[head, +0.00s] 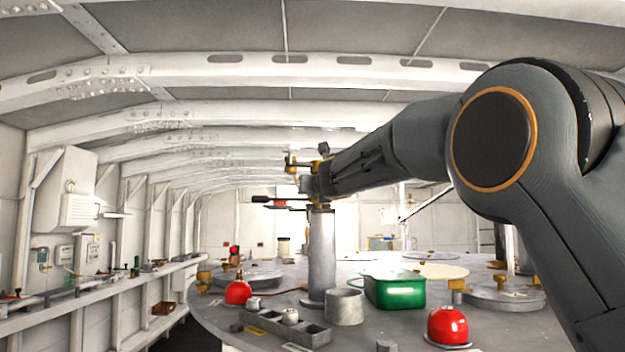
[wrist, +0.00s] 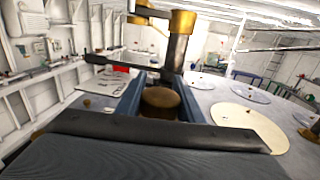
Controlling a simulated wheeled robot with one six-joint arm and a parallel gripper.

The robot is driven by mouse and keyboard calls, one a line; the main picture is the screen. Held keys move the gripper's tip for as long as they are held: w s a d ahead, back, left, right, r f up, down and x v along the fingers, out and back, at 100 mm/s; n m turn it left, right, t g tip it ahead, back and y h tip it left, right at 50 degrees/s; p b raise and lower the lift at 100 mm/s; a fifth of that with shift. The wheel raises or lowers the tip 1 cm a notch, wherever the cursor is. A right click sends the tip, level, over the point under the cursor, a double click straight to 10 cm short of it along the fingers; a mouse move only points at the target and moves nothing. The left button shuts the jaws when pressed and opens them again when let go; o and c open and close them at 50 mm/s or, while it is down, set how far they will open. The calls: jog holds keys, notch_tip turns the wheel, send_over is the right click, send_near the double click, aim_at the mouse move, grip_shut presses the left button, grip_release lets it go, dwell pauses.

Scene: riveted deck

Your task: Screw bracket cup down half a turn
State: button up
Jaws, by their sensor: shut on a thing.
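My gripper (wrist: 160,98) has its two blue fingers closed around a round, brown-brass piece, which I take to be the bracket cup (wrist: 161,104). The fingers press on its left and right sides. Its lower part is hidden by the gripper body. In the head view my gripper (head: 306,184) is at the top of an upright grey post (head: 321,250), and the cup cannot be made out clearly there. Brass fittings (head: 292,163) show just above the gripper. In the wrist view a grey stem with a gold cap (wrist: 182,21) rises just beyond the fingers.
A dark bar (head: 264,199) juts left from the post top. On the round deck table below stand a grey cup (head: 344,307), a green box (head: 395,290), a red dome (head: 447,325), another red dome (head: 238,292) and a grey socket tray (head: 285,326). A wall shelf runs along the left.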

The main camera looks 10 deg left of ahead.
jog(key=m+h, duration=0.1)
jog(key=m+t+h+b, duration=0.1)
jog(key=h, duration=0.1)
jog(key=shift+d+r+h, duration=0.1)
jog(key=shift+d+h, duration=0.2)
jog(key=m+h, duration=0.1)
jog(key=h, duration=0.1)
jog(key=m+h+p, duration=0.1)
jog(key=shift+w+d+m+h, duration=0.1)
jog(key=shift+d+m+h, duration=0.3)
jog(key=shift+d+r+m+h, duration=0.1)
jog(key=shift+d+m+h, duration=0.2)
jog(key=shift+m+h, duration=0.6)
jog(key=shift+d+m+h, duration=0.3)
jog(key=shift+m+h, duration=0.2)
jog(key=shift+h, duration=0.8)
jog(key=shift+d, duration=0.1)
jog(key=o, duration=1.1)
jog(key=shift+s, duration=0.2)
